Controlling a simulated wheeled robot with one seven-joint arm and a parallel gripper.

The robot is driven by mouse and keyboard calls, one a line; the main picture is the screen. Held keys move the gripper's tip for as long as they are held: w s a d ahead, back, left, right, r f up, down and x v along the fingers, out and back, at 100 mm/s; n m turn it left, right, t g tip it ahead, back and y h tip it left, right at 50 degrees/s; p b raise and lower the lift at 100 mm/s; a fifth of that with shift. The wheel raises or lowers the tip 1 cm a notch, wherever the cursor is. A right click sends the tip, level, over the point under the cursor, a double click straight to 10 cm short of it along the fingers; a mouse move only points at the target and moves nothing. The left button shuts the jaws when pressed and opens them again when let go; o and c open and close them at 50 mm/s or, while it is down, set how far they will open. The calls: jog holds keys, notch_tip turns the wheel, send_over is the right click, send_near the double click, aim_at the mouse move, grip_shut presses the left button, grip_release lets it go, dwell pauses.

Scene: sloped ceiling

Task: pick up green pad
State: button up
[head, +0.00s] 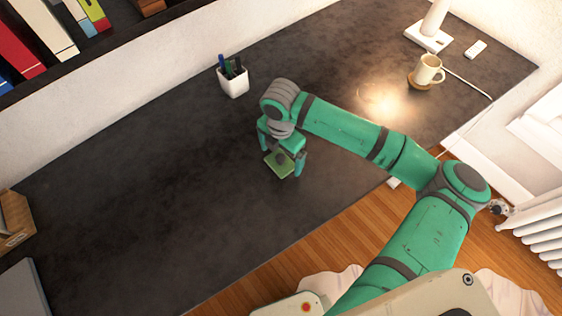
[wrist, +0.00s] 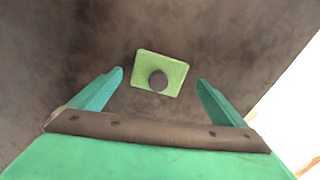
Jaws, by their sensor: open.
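The green pad (head: 282,168) is a small flat green square lying on the dark desk, partly hidden by my gripper in the head view. In the wrist view the pad (wrist: 172,69) lies ahead of the fingertips, slightly turned, with a dark round knob-like spot (wrist: 158,80) on it. My gripper (head: 283,160) points down over the pad with its fingers apart. In the wrist view my gripper (wrist: 160,76) is open and empty, with one finger to each side of the pad. I cannot tell how high the fingertips are above the desk.
The dark desk (head: 130,190) is mostly clear on the left. A white pen cup (head: 234,84) stands behind my gripper. A mug (head: 429,69) on a coaster and a white lamp base (head: 428,38) stand at the back right. A wooden box (head: 14,222) is at the left edge.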

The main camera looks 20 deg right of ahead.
jog(key=shift+w+a+f, duration=0.1)
jog(key=shift+f, duration=1)
jog(key=c, duration=1.2)
jog(key=shift+o, duration=0.2)
jog(key=shift+w+r, duration=0.1)
jog(key=shift+r, duration=0.05)
jog(key=shift+r, duration=0.6)
jog(key=s+d+r, duration=0.7)
jog(key=s+r, duration=0.4)
jog(key=s, duration=0.1)
jog(key=shift+d+r, duration=0.15)
jog(key=shift+r, duration=0.15)
